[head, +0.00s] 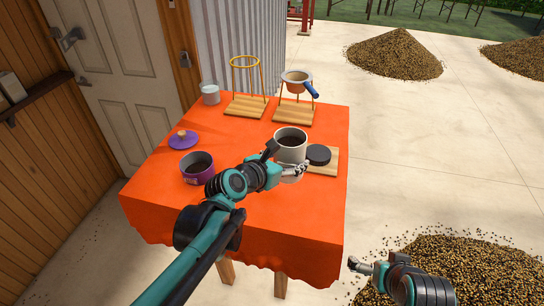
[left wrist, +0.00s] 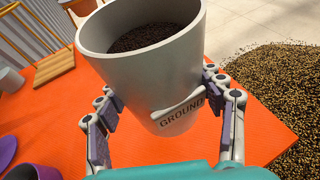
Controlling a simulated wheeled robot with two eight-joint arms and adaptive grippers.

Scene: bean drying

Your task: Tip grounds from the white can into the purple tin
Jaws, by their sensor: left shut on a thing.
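The white can (head: 291,150) is upright, open and holds dark grounds. My left gripper (head: 283,166) is shut on it, with fingers on both sides of its wall in the left wrist view (left wrist: 150,80), where the word GROUND shows. I cannot tell if its base touches the board. The purple tin (head: 196,169) stands open to the left of the can, with something dark inside; part of it shows at the lower left of the left wrist view (left wrist: 35,172). My right gripper (head: 358,266) is beyond the table's front right corner; its finger opening is unclear.
A black lid (head: 318,153) lies on a wooden board (head: 328,168) beside the can. A purple lid (head: 183,140) lies behind the tin. Two dripper stands (head: 246,106) (head: 294,115) and a small white cup (head: 210,94) are at the back. The orange cloth (head: 237,133) is clear between tin and can.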

